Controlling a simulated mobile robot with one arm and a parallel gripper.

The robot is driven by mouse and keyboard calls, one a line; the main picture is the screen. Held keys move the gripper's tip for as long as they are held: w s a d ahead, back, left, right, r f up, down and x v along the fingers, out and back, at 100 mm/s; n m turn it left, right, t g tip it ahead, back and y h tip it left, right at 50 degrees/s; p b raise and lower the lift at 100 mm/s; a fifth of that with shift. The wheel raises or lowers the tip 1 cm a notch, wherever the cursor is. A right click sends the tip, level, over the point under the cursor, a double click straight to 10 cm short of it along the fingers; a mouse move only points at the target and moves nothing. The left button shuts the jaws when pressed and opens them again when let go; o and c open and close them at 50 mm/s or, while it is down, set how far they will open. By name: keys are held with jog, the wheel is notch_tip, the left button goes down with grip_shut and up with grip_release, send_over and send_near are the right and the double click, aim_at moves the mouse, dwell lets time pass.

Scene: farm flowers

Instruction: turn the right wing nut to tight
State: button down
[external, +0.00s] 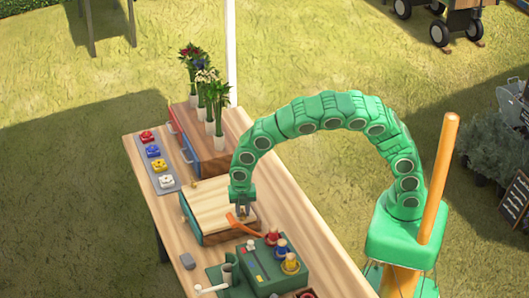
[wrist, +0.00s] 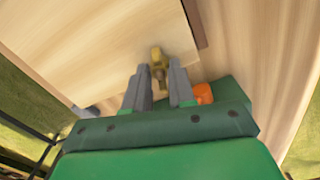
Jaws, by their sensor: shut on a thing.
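A brass-coloured wing nut (wrist: 158,64) stands on a pale wooden board (wrist: 95,40), close to the board's edge in the wrist view. My gripper (wrist: 158,80) is shut on it, with one grey finger on each side. In the external view my gripper (external: 241,209) points down at the right end of the board (external: 207,203), which tops a box-like press with a teal side. The nut's lower part is hidden, and I cannot tell how tight it is.
An orange-handled tool (external: 240,224) lies close beside my gripper. A green box (external: 262,262) with red, blue and yellow knobs stands in front. Bare table lies to the right.

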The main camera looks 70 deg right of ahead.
jog(key=m, duration=0.3)
jog(key=shift+m, duration=0.3)
jog(key=m, duration=0.3)
jog(key=shift+m, duration=0.3)
jog(key=m, duration=0.6)
jog(key=shift+m, duration=0.3)
jog(key=m, duration=0.7)
jog(key=shift+r, duration=0.1)
jog(key=m, duration=0.3)
jog(key=shift+m, duration=0.4)
jog(key=m, duration=0.3)
jog(key=shift+w+m, duration=0.1)
jog(key=shift+m, duration=0.2)
jog(key=m, duration=1)
jog(key=shift+m, duration=0.4)
jog(key=m, duration=0.5)
jog(key=shift+m, duration=0.3)
jog(key=m, duration=0.5)
jog(key=shift+m, duration=0.3)
